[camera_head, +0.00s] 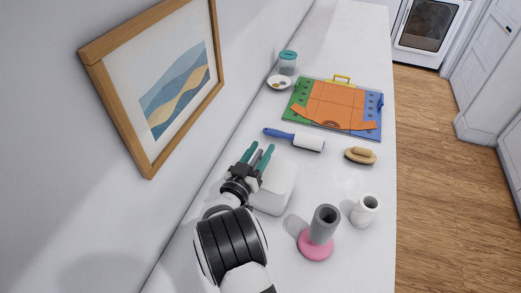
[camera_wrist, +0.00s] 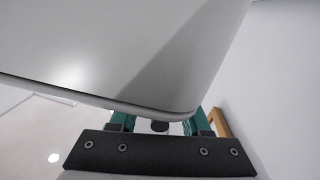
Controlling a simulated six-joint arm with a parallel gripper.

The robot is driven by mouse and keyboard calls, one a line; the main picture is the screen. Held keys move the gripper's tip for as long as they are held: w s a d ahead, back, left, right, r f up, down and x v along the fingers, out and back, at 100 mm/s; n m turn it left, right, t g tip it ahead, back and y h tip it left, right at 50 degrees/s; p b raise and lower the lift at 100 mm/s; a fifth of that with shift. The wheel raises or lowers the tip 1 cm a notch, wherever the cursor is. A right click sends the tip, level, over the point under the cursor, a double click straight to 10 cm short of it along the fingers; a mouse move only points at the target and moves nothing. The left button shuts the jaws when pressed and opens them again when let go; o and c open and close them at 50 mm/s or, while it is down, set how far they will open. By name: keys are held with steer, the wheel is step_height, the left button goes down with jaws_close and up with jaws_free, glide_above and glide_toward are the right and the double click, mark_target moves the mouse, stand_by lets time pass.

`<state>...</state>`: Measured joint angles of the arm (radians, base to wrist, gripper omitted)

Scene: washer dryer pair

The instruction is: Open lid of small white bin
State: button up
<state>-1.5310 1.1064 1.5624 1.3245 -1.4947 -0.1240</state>
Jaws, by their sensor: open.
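The small white bin (camera_head: 278,188) stands on the white counter, partly hidden by my gripper and wrist. Its top looks closed, though the lid seam is too small to make out. My gripper (camera_head: 259,153) is open and empty, with its two green fingers apart at the bin's left side, near its far left corner. In the wrist view a smooth pale surface of the bin (camera_wrist: 110,45) fills the upper part. Its rounded edge crosses in front of the green fingers of my gripper (camera_wrist: 160,124) and hides their tips. I cannot tell whether they touch.
A grey cylinder on a pink base (camera_head: 317,246) and a white cup (camera_head: 366,209) stand right of the bin.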

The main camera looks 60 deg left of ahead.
steer(key=shift+c, duration=0.2)
jaws_close()
stand_by(1.3)
